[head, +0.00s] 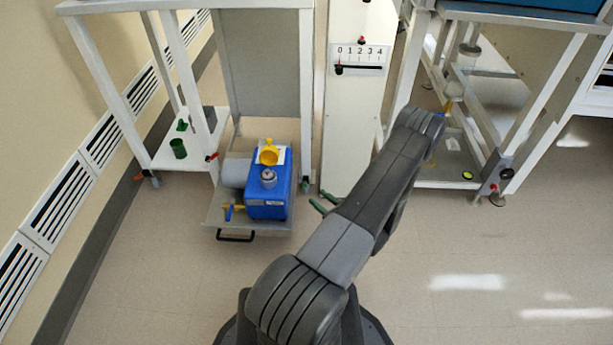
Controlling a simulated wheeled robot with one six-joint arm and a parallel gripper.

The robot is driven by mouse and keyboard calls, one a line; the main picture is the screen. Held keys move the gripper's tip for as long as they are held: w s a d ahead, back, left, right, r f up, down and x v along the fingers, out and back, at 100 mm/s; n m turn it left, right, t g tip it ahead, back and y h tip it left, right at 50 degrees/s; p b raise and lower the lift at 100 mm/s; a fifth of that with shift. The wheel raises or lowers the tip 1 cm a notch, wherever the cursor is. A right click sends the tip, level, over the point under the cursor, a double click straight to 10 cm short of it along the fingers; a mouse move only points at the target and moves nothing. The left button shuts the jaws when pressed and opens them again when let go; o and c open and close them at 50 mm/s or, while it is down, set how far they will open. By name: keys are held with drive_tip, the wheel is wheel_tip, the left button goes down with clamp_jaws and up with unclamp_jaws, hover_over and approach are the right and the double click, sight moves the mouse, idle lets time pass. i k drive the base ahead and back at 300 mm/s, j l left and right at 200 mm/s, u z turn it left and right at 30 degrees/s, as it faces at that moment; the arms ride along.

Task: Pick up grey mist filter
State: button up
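A small grey cylinder, the grey mist filter (268,177), stands upright on top of a blue pump box (268,203). The pump sits on a pulled-out low tray (220,214) at left centre. My arm crosses the middle of the head view and hides most of my gripper. Two green fingertips (324,201) show to the left of the arm, apart from each other with nothing seen between them. They are to the right of the pump and clear of the filter.
A grey motor body is left of the pump. White frame legs and a white column with a 0-4 scale (358,58) stand behind. A green cup (178,149) is on the left shelf. Floor in front is clear.

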sight(267, 175)
drive_tip(key=j+z, duration=0.4)
drive_tip(key=j, duration=0.25)
drive_tip(key=j+z, duration=0.4)
drive_tip(key=j, duration=0.65)
drive_tip(key=k, duration=0.05)
